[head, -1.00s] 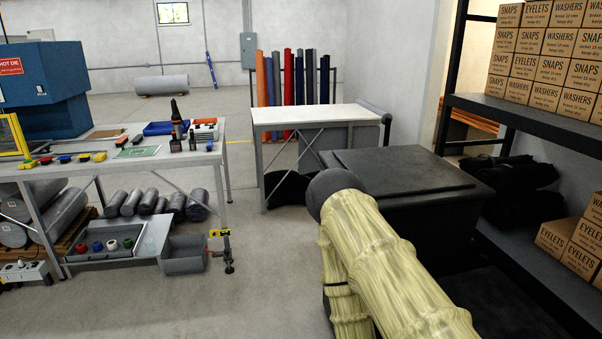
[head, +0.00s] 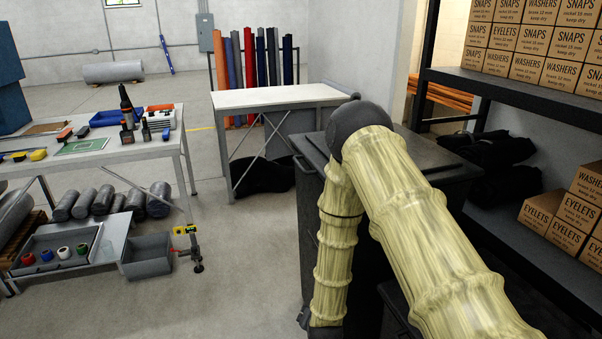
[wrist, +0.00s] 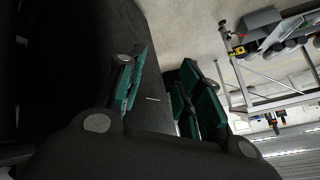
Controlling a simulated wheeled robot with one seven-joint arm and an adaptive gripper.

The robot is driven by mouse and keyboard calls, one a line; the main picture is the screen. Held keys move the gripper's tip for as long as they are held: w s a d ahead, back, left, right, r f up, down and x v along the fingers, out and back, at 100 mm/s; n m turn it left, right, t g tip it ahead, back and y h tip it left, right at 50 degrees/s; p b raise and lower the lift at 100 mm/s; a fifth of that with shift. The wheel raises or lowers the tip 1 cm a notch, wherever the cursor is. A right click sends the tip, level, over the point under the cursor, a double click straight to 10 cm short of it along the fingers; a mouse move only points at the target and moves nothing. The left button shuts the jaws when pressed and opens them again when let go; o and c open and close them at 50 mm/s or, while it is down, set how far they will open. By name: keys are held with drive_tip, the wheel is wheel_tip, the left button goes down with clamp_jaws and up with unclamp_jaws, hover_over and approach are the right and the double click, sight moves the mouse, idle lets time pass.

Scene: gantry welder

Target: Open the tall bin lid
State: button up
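The tall bin (head: 308,205) is dark grey and stands right of centre in the head view, largely hidden behind my arm. Its lid (head: 440,165) lies flat and looks closed. My gripper is out of sight in the head view, where my forearm hangs down along the near side of the bin. In the wrist view my gripper (wrist: 160,95) has its two green-padded fingers apart with nothing seen between them. A dark surface, probably the bin's side (wrist: 125,30), lies close beyond the fingers; whether they touch it is unclear.
A white-topped table (head: 275,97) stands just behind and left of the bin. A dark shelf (head: 540,90) with stacked cartons is close on the right. A workbench (head: 110,150) with tools and a grey tub (head: 147,256) are at left.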

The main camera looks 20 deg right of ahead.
drive_tip(key=w+r+m+t+b, duration=0.15)
drive_tip(key=w+r, duration=0.25)
drive_tip(key=w, duration=0.5)
drive_tip(key=m+t+h+b, duration=0.3)
drive_tip(key=m+t+h, duration=0.3)
drive_tip(key=m, duration=0.5)
approach(299, 163)
drive_tip(key=f+t, duration=0.1)
drive_tip(key=shift+n+y, duration=0.25)
drive_tip(key=shift+y, duration=0.05)
drive_tip(key=x, duration=0.3)
drive_tip(key=p+x, duration=0.1)
drive_tip(key=x, duration=0.2)
drive_tip(key=p+x, duration=0.1)
drive_tip(key=x, duration=0.3)
drive_tip(key=shift+d+f, duration=0.25)
drive_tip(key=shift+d, duration=0.1)
clamp_jaws()
